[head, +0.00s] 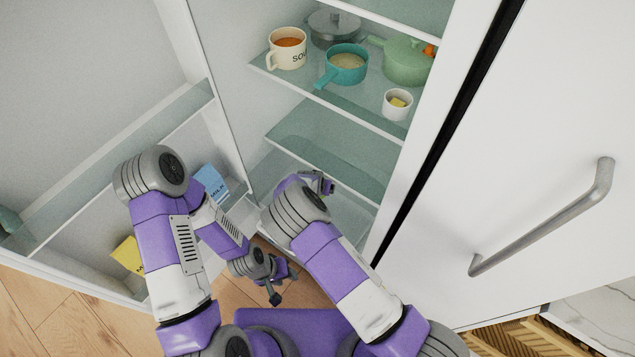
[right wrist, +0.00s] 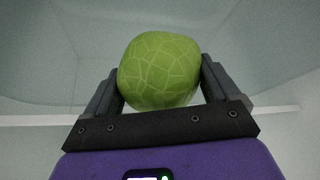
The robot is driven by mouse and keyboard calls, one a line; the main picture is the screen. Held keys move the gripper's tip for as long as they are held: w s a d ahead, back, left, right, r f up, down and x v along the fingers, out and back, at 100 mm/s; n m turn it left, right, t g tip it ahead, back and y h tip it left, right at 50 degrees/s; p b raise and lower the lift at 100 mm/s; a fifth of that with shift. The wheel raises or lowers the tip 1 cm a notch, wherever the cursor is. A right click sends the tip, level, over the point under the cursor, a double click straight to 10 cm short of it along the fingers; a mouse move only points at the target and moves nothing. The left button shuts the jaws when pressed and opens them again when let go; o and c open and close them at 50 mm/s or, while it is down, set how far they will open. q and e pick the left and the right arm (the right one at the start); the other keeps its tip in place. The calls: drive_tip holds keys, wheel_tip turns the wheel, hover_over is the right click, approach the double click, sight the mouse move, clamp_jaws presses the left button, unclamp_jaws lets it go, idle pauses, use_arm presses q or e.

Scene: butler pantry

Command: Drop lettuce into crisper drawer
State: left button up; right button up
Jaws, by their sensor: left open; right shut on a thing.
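The lettuce (right wrist: 160,72) is a round green ball with pale vein lines. It shows in the right wrist view, held between the two fingers of my right gripper (right wrist: 160,88). In the head view my right arm reaches into the lower part of the open fridge, and its gripper (head: 318,184) is partly hidden behind my wrist; the lettuce is not visible there. My left gripper (head: 275,283) is open and empty, low above the wooden floor in front of the fridge. The crisper drawer (head: 345,213) seems to be the clear compartment under the lowest shelf, mostly hidden by my right arm.
Glass shelves (head: 335,150) lie above my right gripper. The upper one holds a soup mug (head: 287,50), a teal pan (head: 346,66), a green pot (head: 405,63) and a small white cup (head: 397,104). The open door with bins (head: 110,170) is at left; a closed door handle (head: 545,215) is at right.

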drive_tip(key=shift+a+f, duration=0.1)
drive_tip(key=shift+f, duration=0.2)
drive_tip(key=shift+s+r, duration=0.1)
drive_tip(key=shift+r, duration=0.1)
drive_tip(key=o, duration=0.9)
drive_tip(key=p+v, duration=0.2)
drive_tip(key=v, duration=0.5)
drive_tip(key=shift+r, duration=0.2)
drive_tip(key=shift+s, duration=0.15)
